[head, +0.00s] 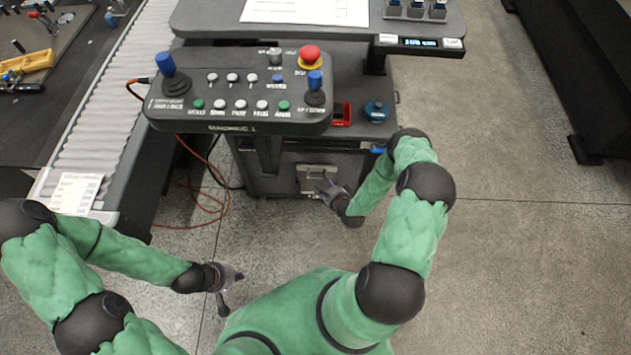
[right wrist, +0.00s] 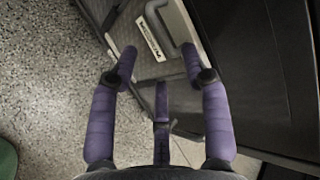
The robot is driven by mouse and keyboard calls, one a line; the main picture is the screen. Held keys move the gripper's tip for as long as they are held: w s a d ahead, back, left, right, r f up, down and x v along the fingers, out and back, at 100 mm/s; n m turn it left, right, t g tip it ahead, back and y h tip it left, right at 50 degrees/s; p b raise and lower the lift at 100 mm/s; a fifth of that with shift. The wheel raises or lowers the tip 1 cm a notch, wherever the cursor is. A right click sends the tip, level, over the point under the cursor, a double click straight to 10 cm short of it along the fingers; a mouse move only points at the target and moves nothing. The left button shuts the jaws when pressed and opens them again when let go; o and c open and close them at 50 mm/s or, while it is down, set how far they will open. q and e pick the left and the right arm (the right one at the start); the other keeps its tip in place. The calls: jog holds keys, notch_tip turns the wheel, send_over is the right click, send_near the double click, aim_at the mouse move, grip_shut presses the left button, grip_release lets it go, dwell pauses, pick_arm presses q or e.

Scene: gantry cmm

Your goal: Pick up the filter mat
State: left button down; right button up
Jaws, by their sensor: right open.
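I cannot surely identify the filter mat. A grey panel (head: 316,172) with a bracket-like handle is on the front of the dark cabinet under the control console. In the right wrist view, a grey panel with a pale label (right wrist: 151,39) and a grey handle (right wrist: 185,24) lies beyond my fingertips. My right gripper (head: 330,188) is in front of the cabinet, close to this panel. In the right wrist view, its purple fingers (right wrist: 159,58) are apart with nothing held between them. My left gripper (head: 232,284) hangs over the floor, away from the cabinet; its jaws are too small to judge.
The control console (head: 190,119) with joysticks and a red stop button overhangs the cabinet (head: 262,160). A roller conveyor (head: 110,105) stands at left. An orange cable (head: 222,205) lies on the floor. A blue round container (head: 376,111) sits beside the console.

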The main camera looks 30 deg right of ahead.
jog(key=b+x, duration=0.3)
jog(key=x, duration=0.4)
jog(key=shift+d, duration=0.2)
jog(key=shift+s, duration=0.1)
grip_shut()
